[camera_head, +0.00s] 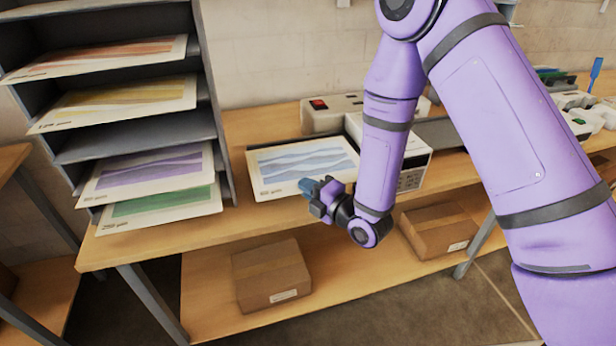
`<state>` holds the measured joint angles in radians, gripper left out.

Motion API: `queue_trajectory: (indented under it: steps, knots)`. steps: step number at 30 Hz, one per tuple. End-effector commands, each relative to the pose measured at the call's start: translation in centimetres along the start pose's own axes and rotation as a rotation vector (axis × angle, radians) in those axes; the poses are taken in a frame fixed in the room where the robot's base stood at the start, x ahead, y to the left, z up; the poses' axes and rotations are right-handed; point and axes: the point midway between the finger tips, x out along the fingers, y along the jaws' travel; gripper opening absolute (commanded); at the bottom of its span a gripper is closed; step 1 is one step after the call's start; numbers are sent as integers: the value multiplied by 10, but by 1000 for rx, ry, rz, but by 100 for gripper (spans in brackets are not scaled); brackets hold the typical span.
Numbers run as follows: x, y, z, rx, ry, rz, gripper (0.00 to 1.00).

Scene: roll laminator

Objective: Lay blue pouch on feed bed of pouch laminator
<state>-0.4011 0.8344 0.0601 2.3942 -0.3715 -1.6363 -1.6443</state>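The blue pouch (290,162), a white sheet with blue wave bands, lies flat or nearly flat left of the pouch laminator (412,160). The laminator is a white box with a dark vented panel, partly hidden behind my arm. The feed bed is hidden, apparently under the pouch; I cannot tell whether the pouch rests on it or is just above. My gripper (309,188) is at the pouch's near edge, its bluish fingertips overlapping that edge in the picture. Whether the fingers are open or shut on the pouch is too small to tell.
A dark shelf rack (219,130) at left holds orange, yellow, purple and green printed sheets. A pale device with a red switch (318,105) stands behind the pouch. The wooden bench (165,243) is clear at front left. Cardboard boxes (270,275) sit on the lower shelf.

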Motion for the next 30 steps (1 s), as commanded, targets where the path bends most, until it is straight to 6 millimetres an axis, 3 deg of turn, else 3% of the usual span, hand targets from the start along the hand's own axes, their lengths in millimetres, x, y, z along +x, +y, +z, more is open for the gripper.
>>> queue_trajectory:
  steps: [6, 10, 18, 25, 30]
  knots:
    - [32, -5, 38, -1, -2, 1, 0]
    - [43, -6, 50, -1, 0, 0, 0]
    - [54, -8, 63, 0, -1, 0, 0]
    - [53, -40, 62, 1, 0, -3, 0]
    - [54, -43, 62, 0, 0, 1, 0]
